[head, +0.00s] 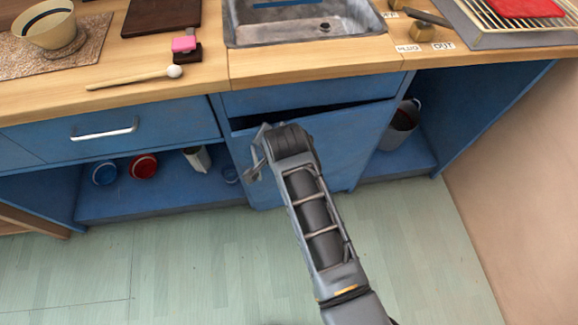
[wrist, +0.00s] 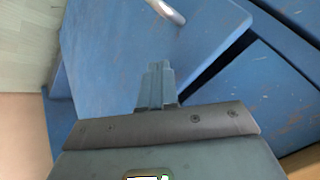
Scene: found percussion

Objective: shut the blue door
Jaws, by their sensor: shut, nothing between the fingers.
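The blue door (head: 345,140) is under the sink and stands partly open. A dark wedge-shaped gap shows along its top edge, below the blue front panel. My gripper (head: 256,168) is at the left part of the door's outer face in the head view, and my arm hides some of the door. In the wrist view, my gripper's fingers (wrist: 158,70) are shut and empty in front of the blue door panel (wrist: 115,65). A metal handle (wrist: 167,10) is on that panel at the top. I cannot tell whether the fingertips touch the door.
A blue drawer (head: 165,122) with a metal handle is left of the door. Tins (head: 143,167) stand on the low shelf below it. A dark bucket (head: 400,125) stands in the open bay at right. The wooden worktop (head: 320,58) runs above. The pale floor (head: 170,260) is clear.

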